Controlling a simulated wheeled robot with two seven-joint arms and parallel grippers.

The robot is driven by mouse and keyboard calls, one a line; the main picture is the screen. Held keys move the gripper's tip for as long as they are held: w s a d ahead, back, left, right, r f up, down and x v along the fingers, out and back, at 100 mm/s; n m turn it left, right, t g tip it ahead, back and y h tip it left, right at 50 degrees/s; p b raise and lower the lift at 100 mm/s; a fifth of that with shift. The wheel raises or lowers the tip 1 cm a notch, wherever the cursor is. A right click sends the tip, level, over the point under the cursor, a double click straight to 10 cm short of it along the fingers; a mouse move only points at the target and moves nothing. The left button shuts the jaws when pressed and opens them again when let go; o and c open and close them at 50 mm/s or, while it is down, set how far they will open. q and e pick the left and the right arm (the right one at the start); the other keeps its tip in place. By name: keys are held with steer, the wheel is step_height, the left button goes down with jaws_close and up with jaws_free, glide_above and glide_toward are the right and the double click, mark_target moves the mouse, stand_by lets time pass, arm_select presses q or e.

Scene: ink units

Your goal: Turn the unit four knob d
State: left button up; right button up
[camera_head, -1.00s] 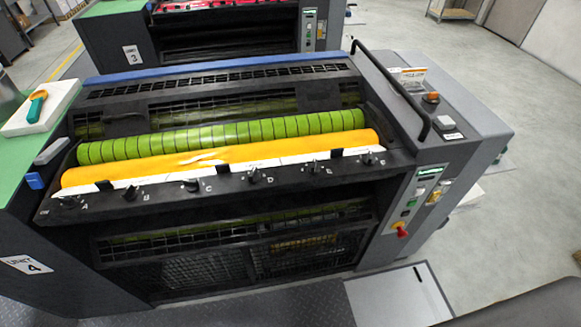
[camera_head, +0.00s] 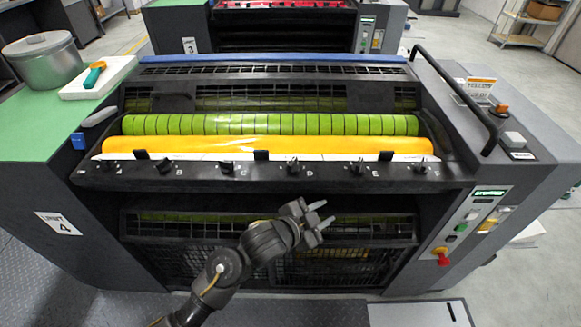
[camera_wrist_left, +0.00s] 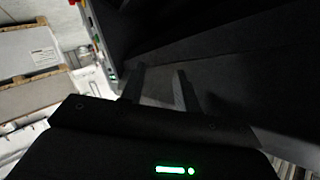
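Unit four's knob d (camera_head: 293,166) is a small black knob beside the letter D on the black front rail (camera_head: 325,181), in a row of several like knobs. Knob c (camera_head: 227,167) is to its left and knob e (camera_head: 357,167) to its right. My left gripper (camera_head: 325,213) is in front of the unit, below and slightly right of knob d, apart from it. Its two fingers are spread and empty. In the left wrist view the gripper (camera_wrist_left: 158,88) also shows open fingers; no knob shows there. My right gripper is not in view.
A yellow roller (camera_head: 270,145) and a green roller (camera_head: 270,124) lie behind the rail. A control panel (camera_head: 470,222) with a red-and-yellow switch is at the right. A black handrail (camera_head: 465,95) rises on the right side. A metal pot (camera_head: 42,62) stands at the left.

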arm_select(q)
steer(key=s+d+r+m+g+h, duration=0.35)
steer(key=s+d+r+m, duration=0.2)
steer(key=d+m, duration=0.3)
steer(key=s+d+r+m+g+h, duration=0.2)
steer(key=s+d+r+m+g, duration=0.25)
steer(key=d+r+m, duration=0.45)
step_height(320, 180, up, 9)
steer(key=m+g+y, duration=0.1)
steer(key=m+y, duration=0.7)
steer(key=y, duration=0.8)
glide_above(291, 164)
step_height(291, 164, down, 11)
steer(key=shift+p, duration=0.4)
